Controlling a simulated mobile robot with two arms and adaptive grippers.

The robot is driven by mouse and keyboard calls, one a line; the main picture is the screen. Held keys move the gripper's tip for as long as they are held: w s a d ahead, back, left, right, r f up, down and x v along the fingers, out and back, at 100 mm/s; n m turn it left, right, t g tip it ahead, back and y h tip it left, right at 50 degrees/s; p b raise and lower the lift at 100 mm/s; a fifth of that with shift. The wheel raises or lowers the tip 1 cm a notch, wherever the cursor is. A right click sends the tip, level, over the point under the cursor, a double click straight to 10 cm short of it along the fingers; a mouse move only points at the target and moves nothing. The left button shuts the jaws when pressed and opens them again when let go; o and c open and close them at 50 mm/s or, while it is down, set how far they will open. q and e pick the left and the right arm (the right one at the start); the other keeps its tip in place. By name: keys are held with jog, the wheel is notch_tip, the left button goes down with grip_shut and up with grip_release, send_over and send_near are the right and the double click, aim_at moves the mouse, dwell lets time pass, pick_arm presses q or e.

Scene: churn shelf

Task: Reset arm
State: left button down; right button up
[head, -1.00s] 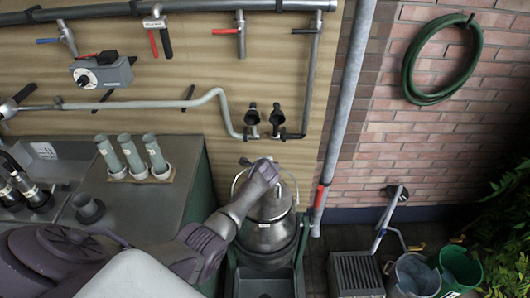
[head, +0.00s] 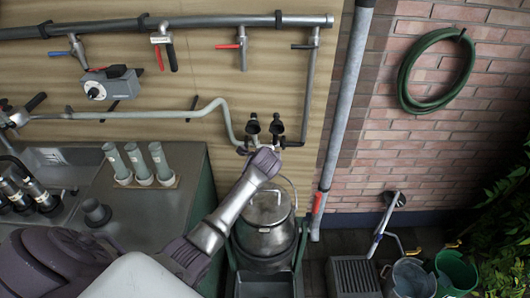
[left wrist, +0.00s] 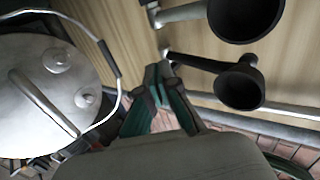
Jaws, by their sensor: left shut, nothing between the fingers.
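My left arm reaches in from the lower left in the head view, its wrist between the metal churn (head: 262,240) and the wall pipes. In the left wrist view my left gripper (left wrist: 163,72) is shut, with nothing between its green-edged fingers. The churn's pale round lid (left wrist: 35,85) with its wire handle lies left of the fingers there. Two black cups, an upper one (left wrist: 245,12) and a lower one (left wrist: 240,85), are on the wall to the right of the fingers. In the head view the fingers are mostly hidden by the wrist. My right gripper is not in view.
A steel counter (head: 150,215) at left bears three grey-green tubes (head: 137,163) in a rack. Pipes with red and black levers (head: 165,45) run along the wooden wall. Two buckets (head: 410,280) stand on the floor at right, below a coiled green hose (head: 404,75).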

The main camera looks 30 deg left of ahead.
pick_arm(q)
jog(key=shift+w+a+f, duration=0.1)
jog(key=shift+f, duration=0.05)
